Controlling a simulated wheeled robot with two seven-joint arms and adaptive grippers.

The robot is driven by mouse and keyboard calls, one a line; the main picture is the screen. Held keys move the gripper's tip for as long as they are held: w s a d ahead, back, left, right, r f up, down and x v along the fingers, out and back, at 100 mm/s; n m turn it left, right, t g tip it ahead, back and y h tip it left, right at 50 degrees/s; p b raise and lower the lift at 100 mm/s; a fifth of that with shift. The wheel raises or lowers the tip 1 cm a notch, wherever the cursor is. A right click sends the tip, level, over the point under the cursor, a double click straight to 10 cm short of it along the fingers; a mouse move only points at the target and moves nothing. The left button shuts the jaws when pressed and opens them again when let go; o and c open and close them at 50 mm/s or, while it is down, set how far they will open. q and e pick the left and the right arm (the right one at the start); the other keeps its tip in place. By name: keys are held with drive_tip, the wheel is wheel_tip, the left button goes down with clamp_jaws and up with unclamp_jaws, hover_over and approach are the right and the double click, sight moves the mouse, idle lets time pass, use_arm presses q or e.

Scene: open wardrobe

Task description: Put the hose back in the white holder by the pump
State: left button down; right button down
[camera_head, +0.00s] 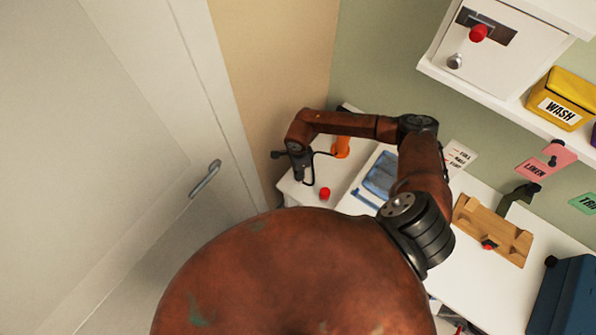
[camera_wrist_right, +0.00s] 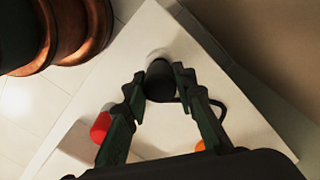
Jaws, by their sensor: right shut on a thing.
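My right gripper (camera_head: 303,178) reaches over the back left corner of the white worktop. In the right wrist view my right gripper (camera_wrist_right: 158,82) is shut on the black end of the hose (camera_wrist_right: 160,79). The thin black hose (camera_head: 313,165) loops toward the orange pump (camera_head: 342,147). A bit of orange, likely the pump, shows at the lower edge of the wrist view (camera_wrist_right: 200,146). A pale rounded shape lies just beyond the hose end, but I cannot tell whether it is the white holder. My left gripper is out of view.
A red knob (camera_head: 325,193) sits near the pump; it also shows in the wrist view (camera_wrist_right: 101,127). Blue folded cloth (camera_head: 381,173) lies to the right. A wooden board (camera_head: 492,230) and dark blue box (camera_head: 570,298) are farther right. A door (camera_head: 130,150) is at the left.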

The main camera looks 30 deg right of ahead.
drive_tip(key=shift+f+b, duration=0.75)
drive_tip(key=shift+f, duration=0.2)
drive_tip(key=c, duration=1.5)
unclamp_jaws()
wheel_tip(320, 180, up, 12)
